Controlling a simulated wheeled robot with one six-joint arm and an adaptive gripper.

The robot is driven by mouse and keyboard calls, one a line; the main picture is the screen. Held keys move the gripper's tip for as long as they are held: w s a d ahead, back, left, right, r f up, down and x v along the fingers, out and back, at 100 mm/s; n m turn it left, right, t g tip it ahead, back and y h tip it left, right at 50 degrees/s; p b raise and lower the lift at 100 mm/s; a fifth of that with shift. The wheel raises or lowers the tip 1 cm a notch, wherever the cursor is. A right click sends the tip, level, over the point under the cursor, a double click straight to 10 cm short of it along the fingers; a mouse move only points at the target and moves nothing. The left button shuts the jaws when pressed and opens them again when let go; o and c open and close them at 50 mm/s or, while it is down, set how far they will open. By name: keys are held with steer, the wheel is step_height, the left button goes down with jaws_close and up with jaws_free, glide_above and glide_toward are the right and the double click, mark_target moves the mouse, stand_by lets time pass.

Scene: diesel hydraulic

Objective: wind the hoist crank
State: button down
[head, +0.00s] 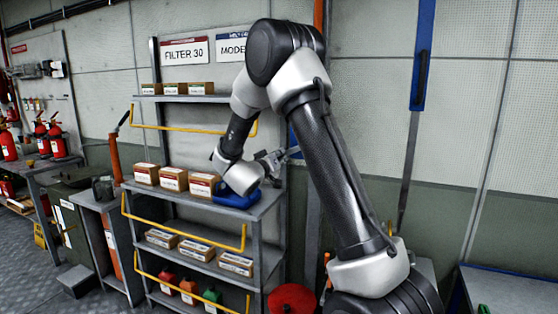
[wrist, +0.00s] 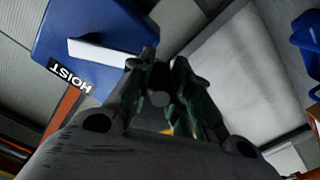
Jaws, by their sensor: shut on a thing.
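The blue hoist box (wrist: 95,40), with a white plate and a HOIST label that reads upside down, fills the upper left of the wrist view. In the head view only a blue sliver of it (head: 294,142) shows beside my arm. My gripper (wrist: 160,78) has its dark fingers closed in front of the box, on a small dark piece between the tips that appears to be the crank's handle. In the head view my gripper (head: 284,156) reaches right toward the blue sliver, above the shelf. The rest of the crank is hidden by the fingers and my arm.
A grey shelf rack (head: 180,186) with yellow rails holds several cartons (head: 173,179). A blue object (head: 237,199) lies on its upper shelf just below my wrist. A red round thing (head: 292,299) stands low beside the rack. A blue wall bracket (head: 425,60) hangs at right.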

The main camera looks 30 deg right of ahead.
steer(key=r+m, duration=0.3)
steer(key=shift+w+a, duration=0.3)
steer(key=shift+w, duration=0.1)
step_height(320, 180, up, 4)
steer(key=m, duration=0.5)
steer(key=shift+s+r, duration=0.1)
steer(key=shift+r, duration=0.1)
steer(key=r+m, duration=0.1)
steer(key=m, duration=0.1)
steer(key=s+d+r+m, duration=0.1)
steer(key=m, duration=0.1)
steer(key=shift+r, duration=0.35)
steer(key=s+d+r+m, duration=0.4)
steer(key=s+d+m, duration=0.1)
steer(key=m, duration=0.5)
steer(key=shift+s, duration=0.7)
steer(key=shift+s+f, duration=0.1)
